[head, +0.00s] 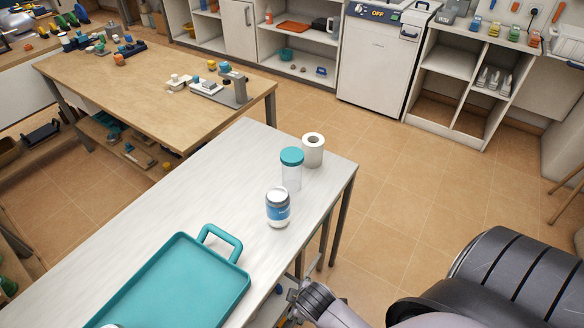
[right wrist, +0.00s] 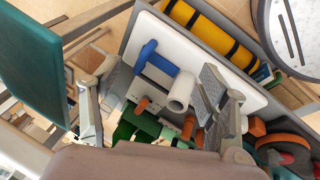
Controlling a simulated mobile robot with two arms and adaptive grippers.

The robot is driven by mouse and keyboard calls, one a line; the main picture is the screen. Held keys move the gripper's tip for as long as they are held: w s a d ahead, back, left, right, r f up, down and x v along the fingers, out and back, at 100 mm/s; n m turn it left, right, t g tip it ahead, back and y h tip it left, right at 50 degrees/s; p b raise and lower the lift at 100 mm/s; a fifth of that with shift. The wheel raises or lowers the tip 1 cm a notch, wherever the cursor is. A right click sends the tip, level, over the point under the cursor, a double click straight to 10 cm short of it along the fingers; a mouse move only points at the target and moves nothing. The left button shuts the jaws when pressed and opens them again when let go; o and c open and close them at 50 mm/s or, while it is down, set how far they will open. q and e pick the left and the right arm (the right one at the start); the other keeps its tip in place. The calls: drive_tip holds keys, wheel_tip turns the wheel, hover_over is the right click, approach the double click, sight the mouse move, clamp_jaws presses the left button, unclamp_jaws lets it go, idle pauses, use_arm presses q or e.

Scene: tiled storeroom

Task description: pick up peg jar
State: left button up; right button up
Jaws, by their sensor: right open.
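A clear jar with a teal lid (head: 291,170) stands upright on the white table (head: 190,185), near its far right end. Its contents cannot be made out. I cannot tell for certain which is the peg jar. My right gripper (right wrist: 157,78) is open in the right wrist view, with nothing visibly held between its fingers. Neither jar can be made out there. In the head view my right arm is at the lower right, beside the table. My left gripper is not in view.
A teal tray (head: 185,285) lies on the near part of the table. A white paper roll (head: 313,150) stands behind the jars. In the right wrist view, a white board (right wrist: 150,25) with a blue piece (right wrist: 158,58) and other clutter lies beyond the fingers.

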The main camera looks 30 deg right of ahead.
drive_tip(key=w+d+r+n+t+h+p, duration=0.1)
drive_tip(key=w+d+r+n, duration=0.1)
drive_tip(key=r, duration=0.7)
drive_tip(key=w+d+r+n+t+h+p, duration=0.1)
drive_tip(key=w+r, duration=0.1)
drive_tip(key=r, duration=0.7)
drive_tip(key=n+t+h, duration=0.5)
drive_tip(key=n, duration=1.3)
approach(292, 151)
drive_tip(key=x, duration=0.6)
drive_tip(key=shift+w+f, duration=0.2)
drive_tip(key=shift+w, duration=0.05)
drive_tip(key=shift+f+x, duration=0.2)
drive_tip(key=shift+x, duration=1.25)
drive_tip(key=shift+f+x, duration=0.15)
drive_tip(key=shift+x, duration=1.3)
drive_tip(key=shift+s, duration=0.25)
drive_tip(key=shift+c, duration=0.5)
drive_tip(key=c, duration=1.4)
drive_tip(key=shift+r, duration=0.1)
clamp_jaws()
